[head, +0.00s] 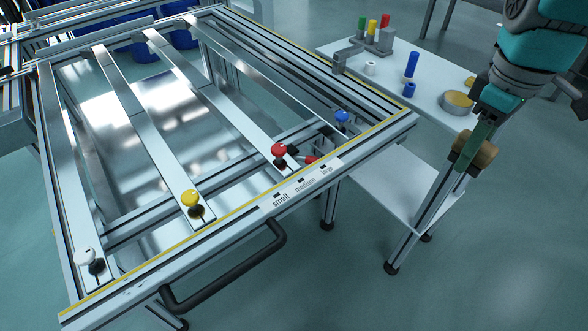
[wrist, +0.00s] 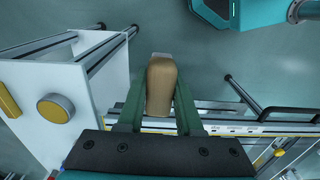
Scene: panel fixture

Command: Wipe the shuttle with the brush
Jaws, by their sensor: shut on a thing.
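My gripper (head: 470,148) is at the right of the head view, pointing down beside the side table. It is shut on a tan, wooden-looking block, which I take to be the brush (head: 486,152). In the wrist view the brush (wrist: 161,85) sits between the green fingers of my gripper (wrist: 160,95). The brush is clear of the panel fixture (head: 225,235). The fixture carries metal slats with white (head: 84,257), yellow (head: 190,198), red (head: 279,150) and blue (head: 342,116) knobs. I cannot tell which part is the shuttle.
The white side table (head: 425,88) holds a gold-topped round tin (head: 458,101), blue cylinders (head: 412,64), a white ring (head: 370,68) and a grey block with coloured pegs (head: 373,40). A black handle (head: 235,272) juts from the fixture's front. The floor at lower right is clear.

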